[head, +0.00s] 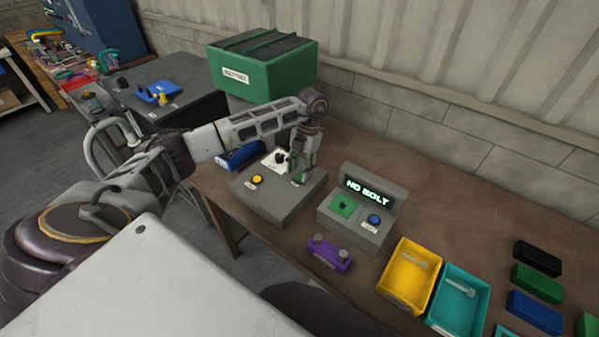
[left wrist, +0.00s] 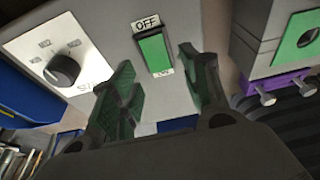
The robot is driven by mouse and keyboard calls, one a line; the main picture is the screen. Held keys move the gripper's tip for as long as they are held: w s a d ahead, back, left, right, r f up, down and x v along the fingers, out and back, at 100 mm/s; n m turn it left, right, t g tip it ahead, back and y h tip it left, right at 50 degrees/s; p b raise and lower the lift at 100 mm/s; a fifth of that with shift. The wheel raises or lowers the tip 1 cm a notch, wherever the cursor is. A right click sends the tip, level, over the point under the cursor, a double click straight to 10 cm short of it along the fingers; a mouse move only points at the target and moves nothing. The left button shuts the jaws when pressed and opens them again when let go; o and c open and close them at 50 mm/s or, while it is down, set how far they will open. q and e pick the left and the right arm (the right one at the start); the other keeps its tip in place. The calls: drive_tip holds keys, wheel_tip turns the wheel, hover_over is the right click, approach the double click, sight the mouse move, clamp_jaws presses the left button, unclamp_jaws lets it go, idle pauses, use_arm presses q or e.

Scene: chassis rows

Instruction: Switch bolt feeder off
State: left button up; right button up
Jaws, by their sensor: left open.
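A green rocker switch (left wrist: 153,52) sits on the face of a grey control box (head: 269,206). It has an OFF label at its upper end and a second label, too small to read, at its lower end. My left gripper (head: 299,178) is over the right part of this box, pointing down. In the left wrist view its open fingers (left wrist: 160,68) stand either side of the switch's lower end, with nothing held. The box also bears a black knob on a white plate (left wrist: 36,50) and a yellow button (head: 257,180). In the head view the gripper mostly hides the switch.
A grey box with a NO BOLT display (head: 367,193) stands just right. A green bin (head: 262,88) is behind my left arm. A purple fixture (head: 329,255), a yellow tray (head: 386,284) and a teal tray (head: 434,312) lie nearer. Bare tabletop (head: 460,207) lies back right.

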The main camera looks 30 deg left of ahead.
use_arm(q)
drive_tip(key=v, duration=1)
drive_tip(key=shift+r, duration=0.15)
idle(0.6)
